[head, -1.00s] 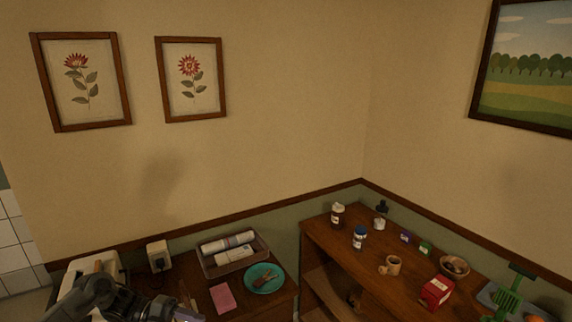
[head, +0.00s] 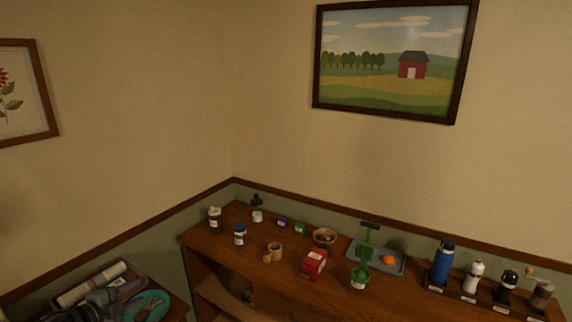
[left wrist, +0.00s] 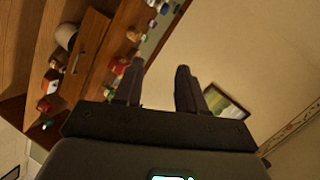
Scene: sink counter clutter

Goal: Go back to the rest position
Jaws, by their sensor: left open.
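My left gripper (left wrist: 157,88) shows in the left wrist view with its two dark fingers apart and nothing between them. Beyond the fingers are the wall and the wooden shelf, seen tilted. In the head view my left arm shows as a dark shape at the lower left corner, in front of the tray and teal plate; its fingertips are not clear there. My right gripper is in neither view.
The wooden shelf (head: 215,246) carries jars, a wooden mug (head: 275,250), a red box (head: 314,264), a green press (head: 366,255), a grey tray (head: 392,268) and several bottles at right. A teal plate (head: 158,310) lies on the lower left counter.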

